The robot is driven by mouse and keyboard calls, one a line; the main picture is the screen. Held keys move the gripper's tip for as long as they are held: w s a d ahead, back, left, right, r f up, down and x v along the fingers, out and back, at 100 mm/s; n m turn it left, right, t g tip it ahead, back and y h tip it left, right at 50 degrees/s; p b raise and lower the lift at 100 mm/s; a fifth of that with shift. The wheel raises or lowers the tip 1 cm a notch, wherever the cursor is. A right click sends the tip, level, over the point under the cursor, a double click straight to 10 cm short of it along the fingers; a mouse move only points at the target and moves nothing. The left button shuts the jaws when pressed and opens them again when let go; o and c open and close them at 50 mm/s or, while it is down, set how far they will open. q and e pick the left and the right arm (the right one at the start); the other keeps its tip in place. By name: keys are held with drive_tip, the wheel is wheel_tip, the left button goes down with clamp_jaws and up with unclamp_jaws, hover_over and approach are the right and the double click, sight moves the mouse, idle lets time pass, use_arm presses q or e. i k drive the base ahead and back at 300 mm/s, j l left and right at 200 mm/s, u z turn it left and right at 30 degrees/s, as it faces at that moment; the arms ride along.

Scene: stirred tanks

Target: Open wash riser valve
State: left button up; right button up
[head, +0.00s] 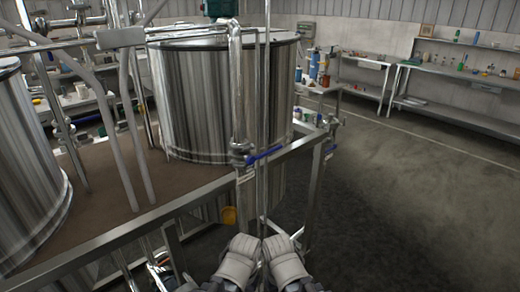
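A valve with a blue lever handle (264,155) sits at the lower end of a thick steel riser pipe (237,95), in front of the large steel tank (195,100). The lever points right and slightly up, across the line of the pipe. A thin vertical pipe passes beside it. My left gripper (243,243) and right gripper (275,243) are side by side at the bottom middle, below the valve and apart from it. Their fingers are not clear enough to show whether they are open or shut. No tag naming the valve is readable.
A steel railing (170,211) runs from lower left up toward the valve. A second blue-handled fitting (329,149) stands to the right on a post. A yellow-orange object (229,215) is below the valve. Benches (455,112) line the back right; the floor (410,210) at right is clear.

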sight(268, 153)
drive_tip(key=i+l+u, duration=0.1)
drive_tip(key=u, duration=0.3)
drive_tip(key=l+u, duration=0.2)
drive_tip(key=u, duration=0.15)
drive_tip(key=i+l+u, duration=0.15)
drive_tip(key=l+u, duration=0.15)
drive_tip(key=l, duration=0.4)
drive_tip(key=l+u, duration=0.35)
drive_tip(key=l, duration=0.4)
drive_tip(key=l+u, duration=0.1)
drive_tip(key=l, duration=2.95)
drive_tip(key=u, duration=0.05)
